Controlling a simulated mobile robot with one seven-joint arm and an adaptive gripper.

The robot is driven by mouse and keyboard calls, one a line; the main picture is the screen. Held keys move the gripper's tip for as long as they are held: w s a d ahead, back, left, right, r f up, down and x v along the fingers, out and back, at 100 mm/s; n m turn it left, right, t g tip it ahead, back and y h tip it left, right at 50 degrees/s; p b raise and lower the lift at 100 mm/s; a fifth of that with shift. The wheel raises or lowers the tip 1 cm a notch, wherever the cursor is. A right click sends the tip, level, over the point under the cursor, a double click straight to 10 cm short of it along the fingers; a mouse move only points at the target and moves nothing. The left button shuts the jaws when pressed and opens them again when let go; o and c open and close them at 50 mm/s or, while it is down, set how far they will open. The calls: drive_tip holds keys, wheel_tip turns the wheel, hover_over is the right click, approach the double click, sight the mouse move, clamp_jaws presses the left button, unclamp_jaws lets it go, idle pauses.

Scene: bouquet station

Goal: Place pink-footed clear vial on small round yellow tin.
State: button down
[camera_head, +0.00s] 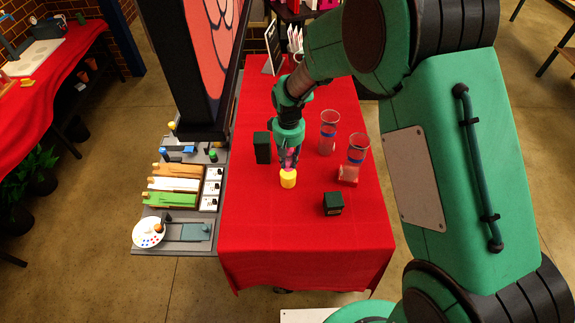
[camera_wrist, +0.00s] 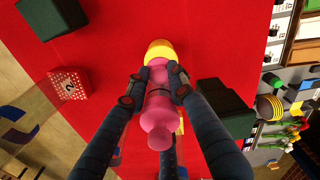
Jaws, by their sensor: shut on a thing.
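My gripper (camera_head: 289,163) points down over the table, shut on the pink-footed clear vial. In the wrist view, the vial's pink part (camera_wrist: 159,105) shows between the fingertips of my gripper (camera_wrist: 155,88); its clear part is hard to make out. The small round yellow tin (camera_head: 288,179) stands on the red cloth directly below the gripper. In the wrist view the tin (camera_wrist: 160,48) shows just beyond the vial and is partly hidden by it. I cannot tell whether vial and tin touch.
Two clear blue-banded tubes (camera_head: 329,132) (camera_head: 357,150) stand to the right, the nearer at a red dotted box (camera_head: 347,175). Dark green blocks (camera_head: 262,148) (camera_head: 333,204) stand left and front right. The red table's front (camera_head: 300,250) is clear. A grey workboard (camera_head: 150,236) adjoins left.

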sight(288, 166)
drive_tip(key=shift+w, duration=0.25)
drive_tip(key=shift+f, duration=1.7)
drive_tip(key=shift+f, duration=0.15)
drive_tip(key=c, duration=1.5)
unclamp_jaws()
